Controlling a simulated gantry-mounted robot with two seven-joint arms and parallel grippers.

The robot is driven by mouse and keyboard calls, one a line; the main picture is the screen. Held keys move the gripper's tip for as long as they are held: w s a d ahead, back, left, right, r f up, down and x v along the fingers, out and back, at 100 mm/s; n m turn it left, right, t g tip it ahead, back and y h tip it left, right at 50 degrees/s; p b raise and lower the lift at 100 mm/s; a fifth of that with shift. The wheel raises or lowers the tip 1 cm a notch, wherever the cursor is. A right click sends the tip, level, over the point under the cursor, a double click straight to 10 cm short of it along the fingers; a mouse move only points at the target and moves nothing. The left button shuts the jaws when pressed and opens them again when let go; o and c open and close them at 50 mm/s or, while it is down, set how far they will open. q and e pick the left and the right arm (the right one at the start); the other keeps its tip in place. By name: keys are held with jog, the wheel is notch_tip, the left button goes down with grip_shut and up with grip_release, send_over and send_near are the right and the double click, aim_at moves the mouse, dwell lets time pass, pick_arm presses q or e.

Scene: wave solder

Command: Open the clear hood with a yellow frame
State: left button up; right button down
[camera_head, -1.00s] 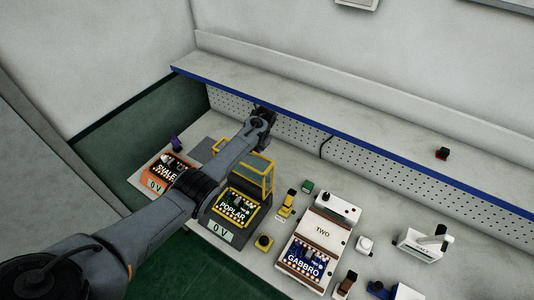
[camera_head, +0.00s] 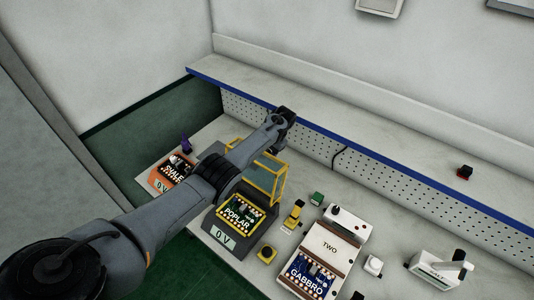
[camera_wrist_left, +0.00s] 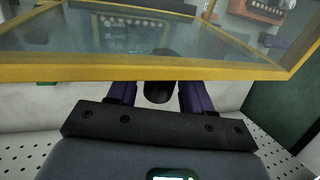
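The clear hood with a yellow frame (camera_head: 281,184) stands raised at a tilt behind the POPLAR board (camera_head: 238,215), which shows uncovered. In the left wrist view the hood's yellow edge (camera_wrist_left: 150,73) crosses close in front of my fingers. My left gripper (camera_head: 287,116) is beyond the hood, near the back pegboard, and its arm hides part of the frame. In the wrist view the purple fingers of my left gripper (camera_wrist_left: 158,95) are apart, with their tips hidden behind the frame. Whether they touch it I cannot tell. My right gripper is out of view.
An orange-fronted unit (camera_head: 160,181) stands left of the POPLAR unit. A blue-edged shelf (camera_head: 330,138) overhangs the bench's back.

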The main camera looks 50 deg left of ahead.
pick_arm(q)
jog(key=shift+r, duration=0.15)
jog(key=shift+p+v, duration=2.6)
jog(key=shift+v, duration=2.75)
